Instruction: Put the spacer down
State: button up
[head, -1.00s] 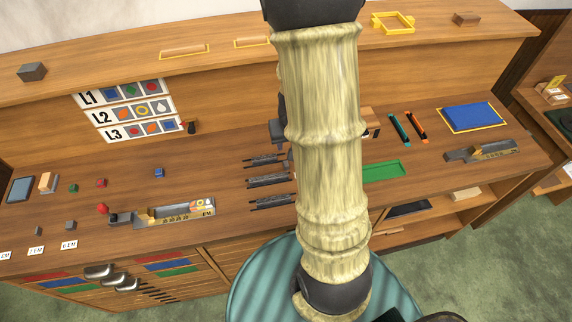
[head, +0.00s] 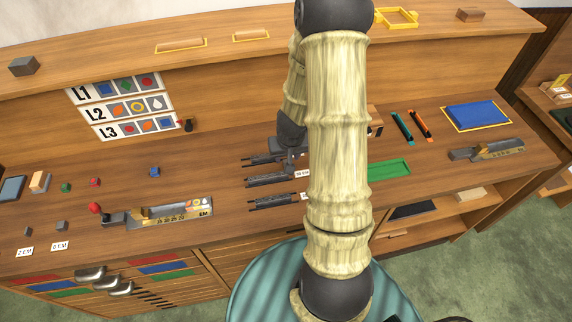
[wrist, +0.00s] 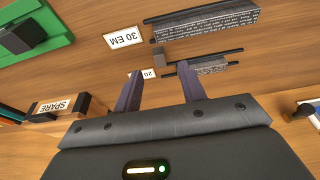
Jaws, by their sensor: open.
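In the wrist view my gripper (wrist: 159,74) is open, with its two dark fingers apart. A small grey block (wrist: 158,62), which looks like the spacer, sits on the wooden bench just beyond and between the fingertips. It is at the end of a dark line of type (wrist: 205,80), close to a white card marked 20 (wrist: 150,74); I cannot tell whether they touch. In the head view my gripper (head: 298,158) is over the dark type holders (head: 268,180); its fingers and the block are too small or hidden there to make out.
A block marked SPARE (wrist: 58,107) and a green tray (head: 388,170) are close by. A composing tool (head: 170,212) and small coloured cubes lie left.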

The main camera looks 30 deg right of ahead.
aim_at(286, 160)
jog(key=shift+w+x, duration=0.2)
jog(key=shift+x, duration=2.4)
jog(key=shift+d, duration=0.1)
grip_shut()
